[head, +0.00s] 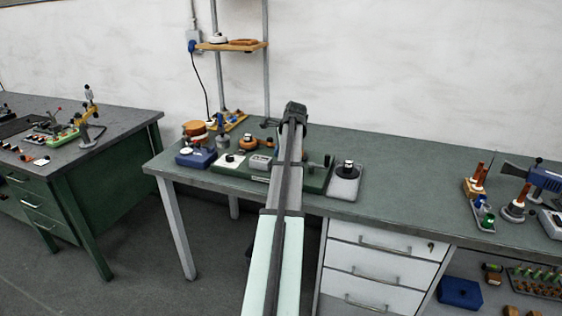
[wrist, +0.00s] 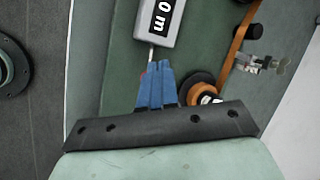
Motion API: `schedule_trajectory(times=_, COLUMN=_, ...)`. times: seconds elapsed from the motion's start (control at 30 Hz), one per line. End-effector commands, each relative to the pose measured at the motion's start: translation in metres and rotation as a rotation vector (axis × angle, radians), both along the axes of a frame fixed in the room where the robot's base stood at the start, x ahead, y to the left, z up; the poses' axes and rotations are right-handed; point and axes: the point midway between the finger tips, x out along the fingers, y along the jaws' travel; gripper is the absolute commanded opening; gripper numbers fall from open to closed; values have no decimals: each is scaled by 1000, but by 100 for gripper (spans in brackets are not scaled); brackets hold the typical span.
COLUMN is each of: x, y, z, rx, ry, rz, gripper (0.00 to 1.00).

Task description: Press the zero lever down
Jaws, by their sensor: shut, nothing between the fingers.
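A bit of red, apparently the lever's tip, shows beside my gripper's fingers. My gripper (wrist: 155,66) is shut and empty, its blue fingers over the green base right at the lever's end. I cannot tell whether they touch it. In the head view the grey box (head: 260,162) sits on the green base (head: 315,180); my arm hides the fingers and the lever.
An orange and black round part (wrist: 200,88) lies close right of my fingers. An orange strip (wrist: 236,42) and a small metal clamp (wrist: 262,64) are further right. A scale with a weight (head: 345,182) stands right of the base.

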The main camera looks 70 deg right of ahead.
Motion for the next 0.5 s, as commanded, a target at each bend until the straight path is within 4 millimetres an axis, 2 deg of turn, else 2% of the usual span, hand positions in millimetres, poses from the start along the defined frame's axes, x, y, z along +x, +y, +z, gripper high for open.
schedule_trajectory(times=0.17, x=2, y=0, z=6, rx=0, ry=0, rz=0, gripper=0)
schedule_trajectory(times=0.5, x=13, y=-1, z=31, rx=-2, ry=0, rz=2, gripper=0)
